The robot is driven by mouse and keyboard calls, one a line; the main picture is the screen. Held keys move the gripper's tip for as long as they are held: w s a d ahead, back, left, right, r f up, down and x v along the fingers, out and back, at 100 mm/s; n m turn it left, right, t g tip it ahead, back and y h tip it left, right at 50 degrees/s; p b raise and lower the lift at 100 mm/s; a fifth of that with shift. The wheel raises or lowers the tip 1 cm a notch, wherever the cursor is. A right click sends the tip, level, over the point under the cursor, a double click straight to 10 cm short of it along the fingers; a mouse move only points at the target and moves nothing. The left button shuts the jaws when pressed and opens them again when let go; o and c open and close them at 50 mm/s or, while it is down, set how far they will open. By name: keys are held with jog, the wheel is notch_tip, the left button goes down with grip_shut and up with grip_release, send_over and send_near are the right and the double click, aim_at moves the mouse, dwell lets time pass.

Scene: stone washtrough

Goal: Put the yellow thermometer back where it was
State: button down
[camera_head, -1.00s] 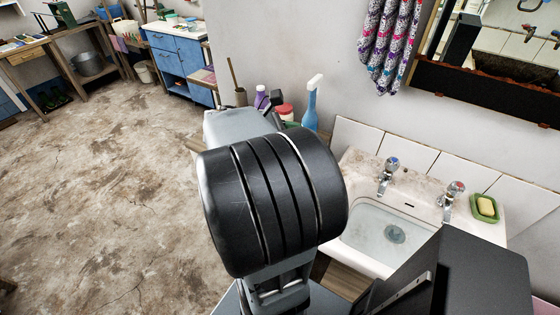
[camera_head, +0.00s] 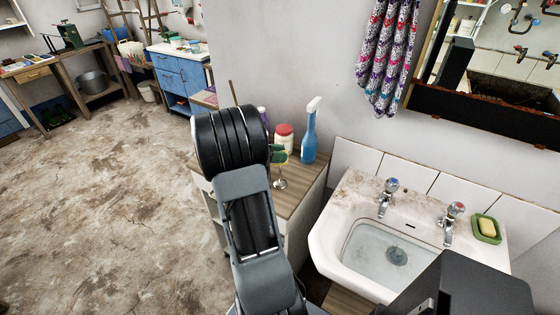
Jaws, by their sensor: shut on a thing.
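I cannot make out the yellow thermometer in this view. My gripper is not visible either; my own arm, a black rounded joint with grey links, fills the middle and hides what lies behind it. Just right of that joint, a small green thing with a pale edge (camera_head: 281,157) shows above a shiny, stemmed metal thing (camera_head: 280,182) over the wooden cabinet top (camera_head: 303,178). I cannot tell what the green thing is.
On the cabinet stand a blue spray bottle (camera_head: 310,132) and a red-lidded jar (camera_head: 284,138). To the right is a white washbasin (camera_head: 335,240) with two taps and a green soap dish (camera_head: 487,229). A patterned towel (camera_head: 386,60) hangs above. The floor at left is open.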

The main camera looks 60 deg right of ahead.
aim_at(280, 169)
jog(key=shift+w+d+f, duration=0.1)
jog(key=shift+w+f, duration=0.05)
jog(key=shift+f, duration=1.75)
jog(key=c, duration=1)
grip_release()
